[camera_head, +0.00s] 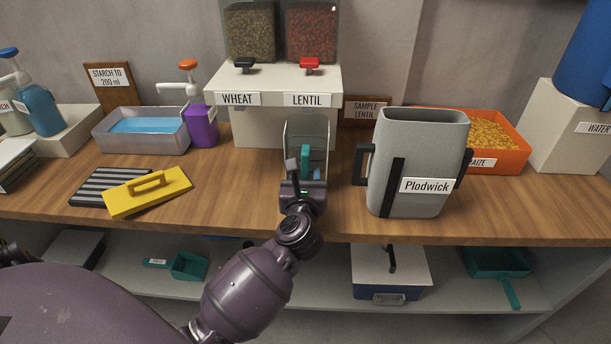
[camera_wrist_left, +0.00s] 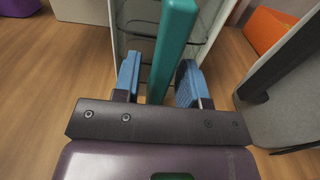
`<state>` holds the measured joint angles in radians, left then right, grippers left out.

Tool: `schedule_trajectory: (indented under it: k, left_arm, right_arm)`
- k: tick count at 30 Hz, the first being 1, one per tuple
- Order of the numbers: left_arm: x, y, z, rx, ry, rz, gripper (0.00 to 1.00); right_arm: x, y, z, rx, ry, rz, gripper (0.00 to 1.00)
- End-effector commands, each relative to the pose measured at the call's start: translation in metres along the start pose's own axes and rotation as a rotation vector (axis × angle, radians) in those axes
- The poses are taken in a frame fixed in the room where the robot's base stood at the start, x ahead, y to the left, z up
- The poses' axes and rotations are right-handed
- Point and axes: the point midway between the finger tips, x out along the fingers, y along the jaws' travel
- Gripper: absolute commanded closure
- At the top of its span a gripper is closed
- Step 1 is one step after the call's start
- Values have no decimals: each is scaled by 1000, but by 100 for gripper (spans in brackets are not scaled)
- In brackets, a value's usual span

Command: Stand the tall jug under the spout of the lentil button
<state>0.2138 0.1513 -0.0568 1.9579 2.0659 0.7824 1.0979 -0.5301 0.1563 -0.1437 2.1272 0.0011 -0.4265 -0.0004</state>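The tall jug (camera_head: 318,135) is a see-through container with a teal handle (camera_head: 305,158). It stands upright on the counter, just below and in front of the LENTIL label (camera_head: 306,100), close to the dispenser's front. The red lentil button (camera_head: 309,65) is above; I cannot make out the spout. My left gripper (camera_head: 303,178) is at the jug's near side. In the left wrist view, its blue-padded fingers (camera_wrist_left: 160,88) are apart, on either side of the teal handle (camera_wrist_left: 170,50), with gaps visible. My right gripper is not in view.
The grey Plodwick container (camera_head: 400,150) with black handles stands close on the right. An orange maize tray (camera_head: 510,150) is behind it. A purple cup (camera_head: 202,125) and a yellow float (camera_head: 150,200) are on the left. The counter left of the jug is partly clear.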

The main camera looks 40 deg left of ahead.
Motion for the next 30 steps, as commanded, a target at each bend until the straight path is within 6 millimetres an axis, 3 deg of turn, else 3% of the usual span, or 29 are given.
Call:
schedule_trajectory:
  k: [13,30]
  left_arm:
    - [-6,0,4,-1,0,0,56]
    - [-103,0,3,-1,1,1,56]
  right_arm:
    - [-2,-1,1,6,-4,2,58]
    - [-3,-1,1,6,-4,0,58]
